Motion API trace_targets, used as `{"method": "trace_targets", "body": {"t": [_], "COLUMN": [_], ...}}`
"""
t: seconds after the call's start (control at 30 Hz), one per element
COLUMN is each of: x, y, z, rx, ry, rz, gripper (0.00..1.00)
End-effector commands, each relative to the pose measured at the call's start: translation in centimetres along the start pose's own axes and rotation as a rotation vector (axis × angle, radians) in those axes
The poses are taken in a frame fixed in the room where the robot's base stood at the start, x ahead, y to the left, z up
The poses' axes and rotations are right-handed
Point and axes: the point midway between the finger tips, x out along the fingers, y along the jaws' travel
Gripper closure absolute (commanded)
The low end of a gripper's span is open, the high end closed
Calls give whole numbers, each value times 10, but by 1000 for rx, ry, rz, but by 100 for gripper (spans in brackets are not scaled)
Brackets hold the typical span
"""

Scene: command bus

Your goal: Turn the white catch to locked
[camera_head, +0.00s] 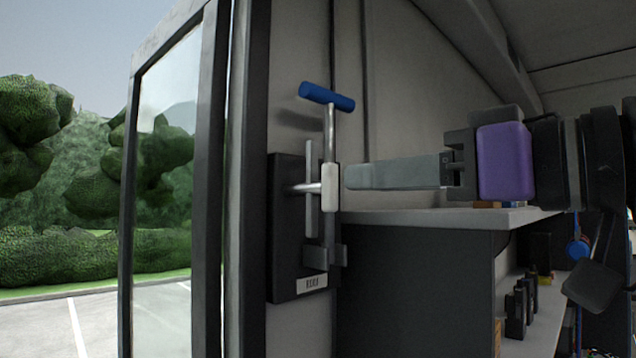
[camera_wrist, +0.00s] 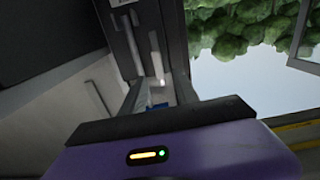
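The white catch (camera_head: 330,188) is a small upright block on a dark lock plate (camera_head: 284,230) beside the door frame. A metal rod rises from it to a blue T-handle (camera_head: 327,96). My gripper (camera_head: 349,176) comes in level from the right, its long grey fingertips just right of the catch; contact cannot be told. In the wrist view, the picture is upside down and the two fingers (camera_wrist: 162,95) stand apart, with part of the blue handle (camera_wrist: 158,106) showing between them. A small pale spot near the fingertips may be the catch.
A grey vertical bar (camera_head: 311,190) stands just left of the catch. A label (camera_head: 312,283) sits low on the plate, too small to read surely. A shelf (camera_head: 440,218) lies below my gripper. A glazed door (camera_head: 165,200) stands at the left.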

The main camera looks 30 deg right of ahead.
Motion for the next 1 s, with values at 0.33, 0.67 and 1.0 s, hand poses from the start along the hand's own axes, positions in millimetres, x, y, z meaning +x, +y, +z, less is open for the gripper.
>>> {"method": "trace_targets", "body": {"t": [0.33,0.67,1.0], "x": [38,75,78], "y": [2,2,2], "z": [-1,0,1], "rx": [25,22,22], "ry": [-7,-2,-2], "rz": [6,7,7], "gripper": [64,64,68]}}
